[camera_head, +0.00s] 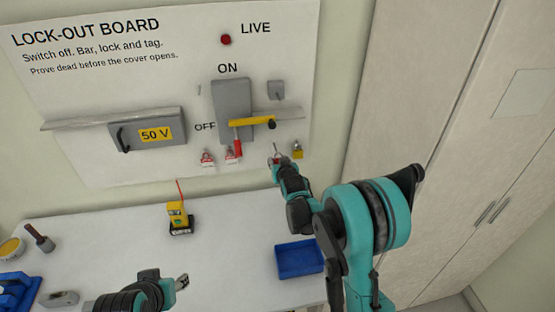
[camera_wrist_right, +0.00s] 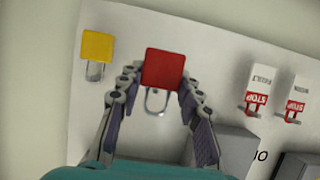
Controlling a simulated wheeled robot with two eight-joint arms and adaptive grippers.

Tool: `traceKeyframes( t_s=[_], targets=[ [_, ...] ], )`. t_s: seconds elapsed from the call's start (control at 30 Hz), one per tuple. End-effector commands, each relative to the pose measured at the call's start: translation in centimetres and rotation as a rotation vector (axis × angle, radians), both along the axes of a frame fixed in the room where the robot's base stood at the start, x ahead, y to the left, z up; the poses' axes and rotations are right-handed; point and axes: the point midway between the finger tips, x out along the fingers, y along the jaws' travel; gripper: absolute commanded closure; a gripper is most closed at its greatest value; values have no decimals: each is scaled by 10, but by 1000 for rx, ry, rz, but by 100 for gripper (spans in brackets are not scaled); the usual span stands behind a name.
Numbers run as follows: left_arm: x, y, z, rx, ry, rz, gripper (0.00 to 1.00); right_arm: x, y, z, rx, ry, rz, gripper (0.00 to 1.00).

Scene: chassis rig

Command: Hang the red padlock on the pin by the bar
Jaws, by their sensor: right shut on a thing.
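The red padlock (camera_wrist_right: 165,68) is between the fingers of my right gripper (camera_wrist_right: 163,82), its shackle pointing down the wrist picture. In the head view, my right gripper (camera_head: 277,161) is in front of the board, below the bar's right end and left of a yellow padlock (camera_head: 297,150). The padlock is small and partly hidden there. The yellow bar (camera_head: 250,121) lies across the grey switch box, a dark knob at its right end. I cannot make out the pin clearly. My left gripper (camera_head: 181,282) is low over the table; its jaw state is unclear.
Two red-and-white tags (camera_head: 219,157) hang left of my right gripper; a red switch handle (camera_head: 237,142) is above. A grey 50 V box (camera_head: 148,134) is further left. On the table (camera_head: 105,245) are a yellow-black tester (camera_head: 179,218) and blue tray (camera_head: 299,259).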

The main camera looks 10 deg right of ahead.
Motion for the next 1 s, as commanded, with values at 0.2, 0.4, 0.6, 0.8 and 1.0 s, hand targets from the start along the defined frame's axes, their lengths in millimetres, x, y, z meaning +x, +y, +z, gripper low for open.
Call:
traceKeyframes(
  t_s=[0.2,0.4,0.6,0.8,1.0],
  targets=[
    [0,0,-2,0,0,0,56,-12,0,0,0,0,0,97],
    [0,0,-4,0,0,0,56,-22,0,0,0,0,0,97],
    [0,0,-5,0,0,0,56,-31,0,0,0,0,0,97],
    [0,0,-6,0,0,0,56,-36,0,0,0,0,0,97],
    [0,0,-6,0,0,0,56,-37,0,0,0,0,0,97]
  ],
)
